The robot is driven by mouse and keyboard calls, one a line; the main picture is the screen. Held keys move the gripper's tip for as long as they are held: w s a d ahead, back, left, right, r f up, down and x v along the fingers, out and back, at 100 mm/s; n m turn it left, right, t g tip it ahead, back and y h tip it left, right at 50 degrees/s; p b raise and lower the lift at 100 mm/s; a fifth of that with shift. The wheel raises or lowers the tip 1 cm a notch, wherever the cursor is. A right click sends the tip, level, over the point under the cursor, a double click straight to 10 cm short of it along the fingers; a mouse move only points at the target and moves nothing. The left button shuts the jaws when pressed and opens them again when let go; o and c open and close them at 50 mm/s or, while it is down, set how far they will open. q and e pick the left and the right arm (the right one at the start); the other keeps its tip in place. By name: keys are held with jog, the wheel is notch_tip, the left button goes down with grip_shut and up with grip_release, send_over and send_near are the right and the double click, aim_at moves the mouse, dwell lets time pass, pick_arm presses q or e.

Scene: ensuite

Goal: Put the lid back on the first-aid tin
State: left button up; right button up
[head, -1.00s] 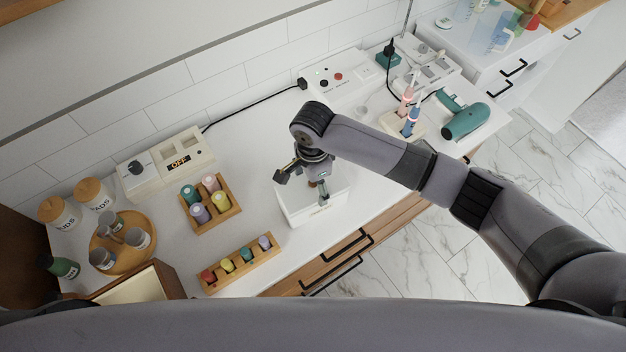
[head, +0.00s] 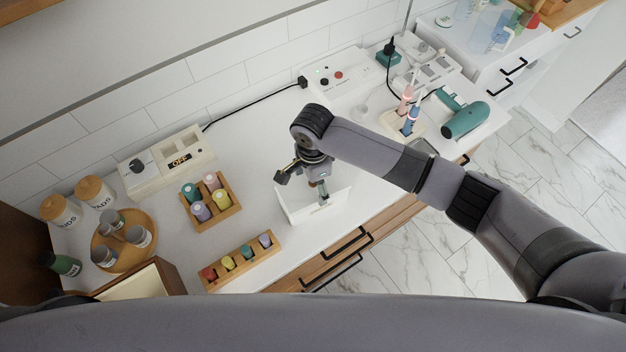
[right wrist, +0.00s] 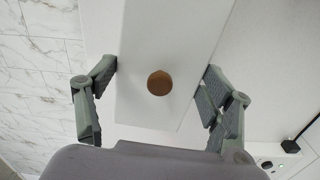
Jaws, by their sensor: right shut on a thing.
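The white first-aid tin (head: 298,212) stands near the counter's front edge in the head view, with small marks on its front. My right gripper (head: 323,192) points down right over it. My left gripper is not in view.
A wooden rack of bottles (head: 211,202) and a narrow rack of small bottles (head: 240,262) stand left of the tin. A toothbrush stand (head: 405,122) and a green hairdryer (head: 466,121) are to the right. The counter (head: 262,150) behind the tin is clear.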

jog(key=shift+f+p, duration=0.15)
jog(key=shift+p, duration=0.3)
dwell(0.5)
jog(key=o, duration=1.2)
jog(key=shift+r, duration=3.5)
grip_shut()
jog(key=shift+f, duration=0.1)
